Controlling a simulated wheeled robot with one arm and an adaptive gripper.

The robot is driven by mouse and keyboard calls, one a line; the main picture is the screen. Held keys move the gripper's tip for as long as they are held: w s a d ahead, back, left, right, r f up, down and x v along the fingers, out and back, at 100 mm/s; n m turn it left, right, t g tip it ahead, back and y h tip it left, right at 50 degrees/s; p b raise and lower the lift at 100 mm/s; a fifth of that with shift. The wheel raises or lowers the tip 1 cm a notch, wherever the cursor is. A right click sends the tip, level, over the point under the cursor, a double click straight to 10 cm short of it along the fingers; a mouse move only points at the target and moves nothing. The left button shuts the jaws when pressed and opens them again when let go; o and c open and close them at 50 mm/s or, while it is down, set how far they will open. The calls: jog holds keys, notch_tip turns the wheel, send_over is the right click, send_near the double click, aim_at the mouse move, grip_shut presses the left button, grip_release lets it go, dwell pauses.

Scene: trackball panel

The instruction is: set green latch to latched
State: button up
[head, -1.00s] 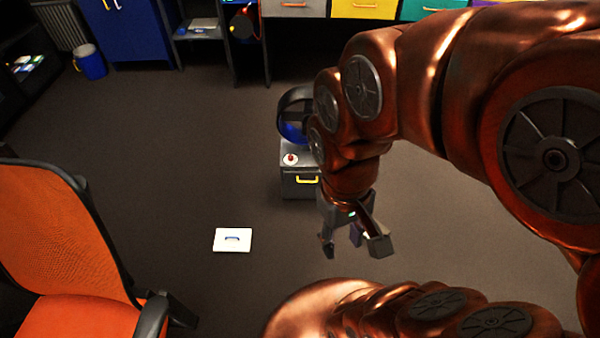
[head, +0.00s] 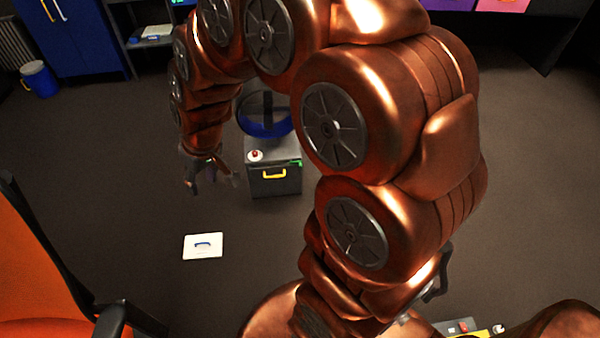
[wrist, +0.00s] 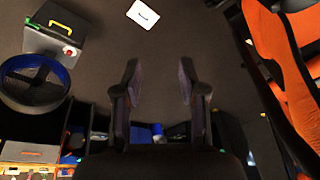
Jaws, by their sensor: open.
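A small green part (head: 299,163), which may be the green latch, shows at the right edge of the grey box (head: 288,187). Its position is too small to read. The box has a yellow handle (head: 273,174) on its front and a red button (head: 255,154) on top. My gripper (head: 212,180) is to the left of the box, apart from it. In the wrist view my gripper (wrist: 158,82) is open and empty, with the box (wrist: 45,42) at the upper left.
A black and blue wheel (head: 265,124) stands behind the box top, partly hidden by my arm. A white panel with a blue handle (head: 203,246) lies on the floor in front. An orange chair (head: 35,280) stands at the left. The floor between is clear.

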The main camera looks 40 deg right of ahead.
jog(key=w+d+f+t+b, duration=0.2)
jog(key=w+d+f+b, duration=0.1)
jog(key=w+f, duration=0.5)
jog(key=w+d+f+t+b, duration=0.2)
jog(key=w+d+f+b, duration=0.15)
jog(key=w+f, duration=0.5)
jog(key=w+d+f+m+t+h+b, duration=0.1)
jog(key=w+d+f+t+h+b, duration=0.15)
jog(key=w+d+f+b, duration=0.6)
jog(key=h+b, duration=1)
jog(key=h, duration=0.2)
send_near(301, 165)
jog(key=f+x, duration=0.1)
jog(key=x, duration=0.3)
jog(key=shift+y, duration=0.25)
jog(key=shift+b+x, duration=0.9)
jog(key=shift+x, duration=2.05)
jog(key=shift+r, duration=0.2)
grip_shut()
